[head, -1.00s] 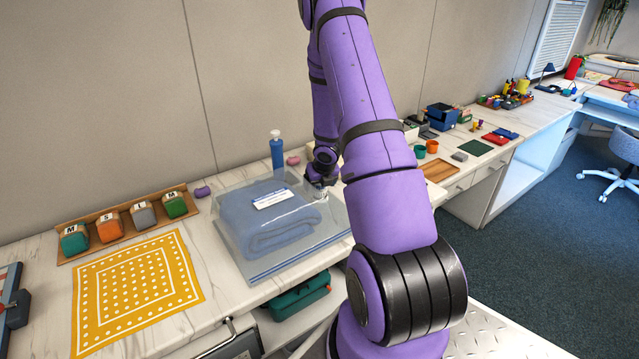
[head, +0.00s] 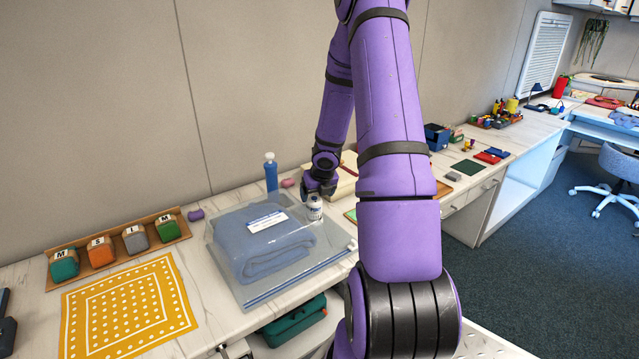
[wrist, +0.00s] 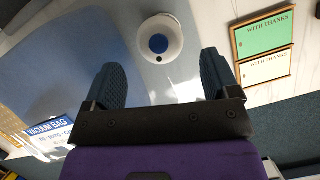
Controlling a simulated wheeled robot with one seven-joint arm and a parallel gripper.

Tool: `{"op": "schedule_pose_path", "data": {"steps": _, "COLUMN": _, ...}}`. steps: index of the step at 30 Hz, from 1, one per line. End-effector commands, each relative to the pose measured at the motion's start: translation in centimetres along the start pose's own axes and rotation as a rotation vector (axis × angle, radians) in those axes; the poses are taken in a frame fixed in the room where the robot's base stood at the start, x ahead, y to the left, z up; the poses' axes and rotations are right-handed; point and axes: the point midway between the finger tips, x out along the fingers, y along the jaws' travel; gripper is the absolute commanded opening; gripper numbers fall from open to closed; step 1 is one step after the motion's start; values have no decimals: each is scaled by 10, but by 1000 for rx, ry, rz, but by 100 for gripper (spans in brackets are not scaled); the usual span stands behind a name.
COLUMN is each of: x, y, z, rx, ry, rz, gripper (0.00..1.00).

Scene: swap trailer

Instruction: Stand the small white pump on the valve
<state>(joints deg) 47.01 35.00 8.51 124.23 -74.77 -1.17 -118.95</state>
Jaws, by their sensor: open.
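The small white pump (head: 315,207) stands upright on the right part of the clear vacuum bag (head: 262,296), beside the folded blue fabric inside. In the wrist view the pump (wrist: 175,47) shows end-on as a white round with a blue centre. The valve is not visible; I cannot tell whether it is under the pump. My gripper (head: 318,189) is just behind the pump in the head view. In the wrist view my gripper (wrist: 162,64) has its fingers spread wide and empty, with the pump beyond the fingertips and apart from them.
A blue bottle (head: 271,176) and a pink item (head: 288,183) stand behind the bag. Labelled blocks (head: 101,252) sit in a wooden rack at left, above a yellow dotted cloth (head: 130,305). "With thanks" cards (wrist: 263,37) lie right of the pump.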

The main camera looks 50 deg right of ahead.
Motion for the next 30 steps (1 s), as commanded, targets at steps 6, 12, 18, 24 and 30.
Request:
{"op": "schedule_pose_path", "data": {"steps": 6, "x": -12, "y": -1, "z": 0, "rx": 1, "ry": -2, "rz": -1, "gripper": 81}}
{"op": "schedule_pose_path", "data": {"steps": 12, "x": -26, "y": -2, "z": 2, "rx": 1, "ry": -8, "rz": -5, "gripper": 81}}
{"op": "schedule_pose_path", "data": {"steps": 18, "x": -39, "y": -2, "z": 2, "rx": 2, "ry": -8, "rz": -5, "gripper": 81}}
{"op": "schedule_pose_path", "data": {"steps": 24, "x": -48, "y": -1, "z": 1, "rx": -2, "ry": -7, "rz": -5, "gripper": 81}}
{"op": "schedule_pose_path", "data": {"steps": 30, "x": -60, "y": 5, "z": 4, "rx": 35, "ry": -7, "rz": -24, "gripper": 81}}
